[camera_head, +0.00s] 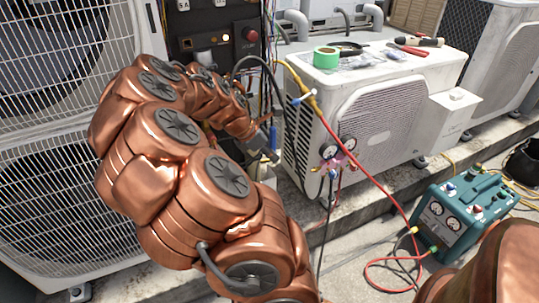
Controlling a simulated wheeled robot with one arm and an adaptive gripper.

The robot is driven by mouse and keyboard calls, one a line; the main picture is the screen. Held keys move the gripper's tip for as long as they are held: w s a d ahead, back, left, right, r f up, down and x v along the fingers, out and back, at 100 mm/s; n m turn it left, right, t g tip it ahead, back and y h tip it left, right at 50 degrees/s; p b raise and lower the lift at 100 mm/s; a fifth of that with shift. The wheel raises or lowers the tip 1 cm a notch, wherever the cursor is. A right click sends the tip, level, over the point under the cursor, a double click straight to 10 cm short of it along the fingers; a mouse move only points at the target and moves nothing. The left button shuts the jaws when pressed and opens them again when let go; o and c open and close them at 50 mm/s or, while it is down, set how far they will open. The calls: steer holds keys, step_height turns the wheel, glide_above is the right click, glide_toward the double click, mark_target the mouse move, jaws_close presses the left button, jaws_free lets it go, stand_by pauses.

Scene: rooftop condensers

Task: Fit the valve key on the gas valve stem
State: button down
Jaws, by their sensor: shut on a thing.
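My copper-coloured arm reaches from the bottom centre up and over to the side of the white condenser (383,122). My gripper (266,153) is small and dark at the arm's end, close to the condenser's left side. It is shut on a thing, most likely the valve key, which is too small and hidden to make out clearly. The gas valve stem cannot be told apart among the hoses and shadow there. I cannot tell whether key and stem touch.
A manifold gauge set (338,150) hangs on the condenser's front corner, with yellow and red hoses. A teal recovery machine (464,215) stands at right. A large unit (65,130) and a control panel (215,38) are at left.

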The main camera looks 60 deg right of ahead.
steer(key=shift+w+d+f+b, duration=0.1)
steer(key=shift+w+d+b, duration=0.15)
steer(key=shift+w+d, duration=0.35)
steer(key=shift+w+d+r+b, duration=0.1)
steer(key=shift+w+d+b, duration=0.15)
steer(key=shift+w, duration=0.55)
steer(key=shift+w+d+f+b, duration=0.1)
steer(key=shift+w+d+b, duration=0.1)
steer(key=shift+w+d, duration=0.4)
steer(key=shift+w+a, duration=0.15)
steer(key=shift+p, duration=0.7)
steer(key=shift+w+d+p, duration=0.4)
steer(key=shift+w+p, duration=0.25)
steer(key=shift+p, duration=0.25)
stand_by(0.5)
steer(key=shift+p, duration=0.65)
stand_by(0.3)
steer(key=shift+w+d+p, duration=0.25)
steer(key=shift+w+p, duration=0.15)
steer(key=shift+p, duration=0.3)
stand_by(1.0)
steer(key=c, duration=1)
jaws_free()
steer(key=shift+c, duration=0.2)
steer(key=v, duration=0.7)
steer(key=shift+r, duration=0.25)
